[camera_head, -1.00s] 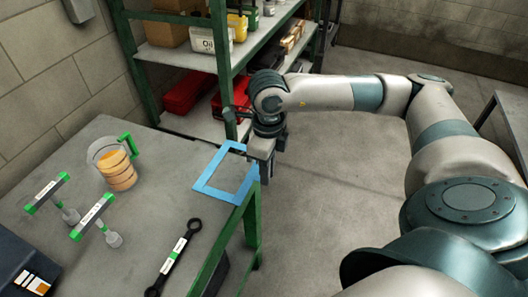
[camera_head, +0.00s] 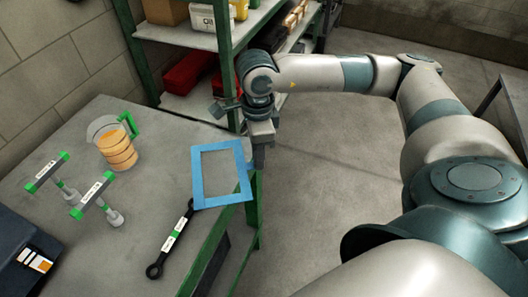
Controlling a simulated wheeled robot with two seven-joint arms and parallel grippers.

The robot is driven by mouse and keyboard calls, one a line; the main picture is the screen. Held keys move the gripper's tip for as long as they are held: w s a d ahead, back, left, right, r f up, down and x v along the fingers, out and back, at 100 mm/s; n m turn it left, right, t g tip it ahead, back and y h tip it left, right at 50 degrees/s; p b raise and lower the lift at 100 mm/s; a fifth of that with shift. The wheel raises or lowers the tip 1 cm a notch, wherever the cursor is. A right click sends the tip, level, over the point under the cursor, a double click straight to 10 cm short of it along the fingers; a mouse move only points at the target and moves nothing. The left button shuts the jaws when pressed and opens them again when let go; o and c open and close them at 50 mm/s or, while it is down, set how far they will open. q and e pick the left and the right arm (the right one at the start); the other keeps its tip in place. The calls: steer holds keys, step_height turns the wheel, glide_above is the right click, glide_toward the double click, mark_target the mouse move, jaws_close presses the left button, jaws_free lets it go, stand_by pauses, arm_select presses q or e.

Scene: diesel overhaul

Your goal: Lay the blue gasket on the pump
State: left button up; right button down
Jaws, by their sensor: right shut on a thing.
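The blue gasket (camera_head: 198,176) is a flat square frame in the head view, at the right edge of the grey workbench. My right gripper (camera_head: 257,164) is shut on the gasket's right side and holds it tilted, seemingly raised off the bench top. The fingertips are partly hidden, so the exact grip is hard to see. No pump shows in this view. My left gripper is not in view.
The workbench (camera_head: 60,135) holds a jug of orange liquid (camera_head: 118,150), two T-handled tools (camera_head: 92,196), a black wrench (camera_head: 172,240) and a dark box (camera_head: 25,262). A green shelf rack (camera_head: 222,40) stands behind.

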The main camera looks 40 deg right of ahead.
mark_target(241, 173)
steer(key=a+n, duration=0.1)
steer(key=n, duration=0.3)
steer(key=a+n+b, duration=0.1)
steer(key=n, duration=0.1)
steer(key=shift+w+a+f, duration=0.1)
steer(key=shift+a+f, duration=0.05)
steer(key=shift+a, duration=0.2)
steer(key=n, duration=0.2)
steer(key=a+n, duration=0.1)
steer(key=n, duration=0.1)
steer(key=a+n, duration=0.1)
steer(key=n, duration=0.1)
steer(key=shift+a+b, duration=0.2)
steer(key=shift+b, duration=0.15)
arm_select(q)
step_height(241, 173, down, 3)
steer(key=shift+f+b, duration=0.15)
steer(key=shift+b, duration=0.55)
arm_select(e)
steer(key=a+n, duration=0.1)
steer(key=n, duration=0.2)
steer(key=a+n, duration=0.1)
steer(key=n, duration=0.3)
steer(key=a+n, duration=0.1)
steer(key=n, duration=0.3)
steer(key=shift+a, duration=0.4)
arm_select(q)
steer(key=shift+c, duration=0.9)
